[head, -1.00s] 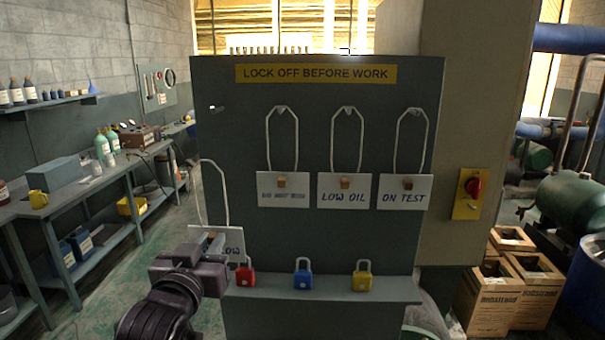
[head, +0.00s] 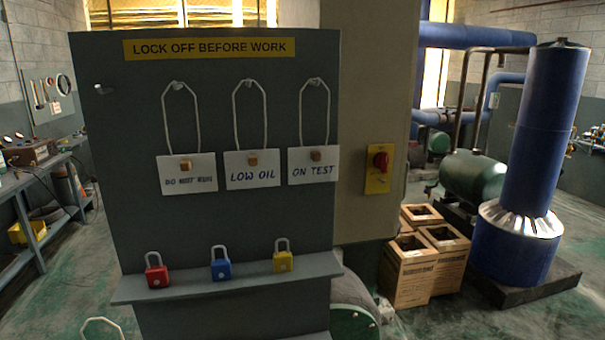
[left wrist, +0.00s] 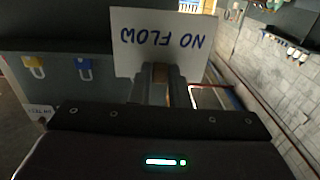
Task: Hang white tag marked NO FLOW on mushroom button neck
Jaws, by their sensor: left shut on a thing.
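The white tag marked NO FLOW (left wrist: 163,40) is in the left wrist view, its lettering upside down. My left gripper (left wrist: 160,74) is shut on the tag's small wooden block. In the head view only the top of a white wire loop (head: 102,325), seemingly this tag's, shows at the bottom left edge; the left gripper is out of that view. A red mushroom-like button (head: 381,161) sits on a yellow plate on the beige cabinet side, right of the board. Its neck is mostly hidden behind the head. My right gripper is in neither view.
The grey lockout board (head: 200,110) holds three other hung tags: one blurred, LOW OIL (head: 252,169) and ON TEST (head: 313,170). Its ledge (head: 225,281) juts out with red, blue and yellow padlocks.

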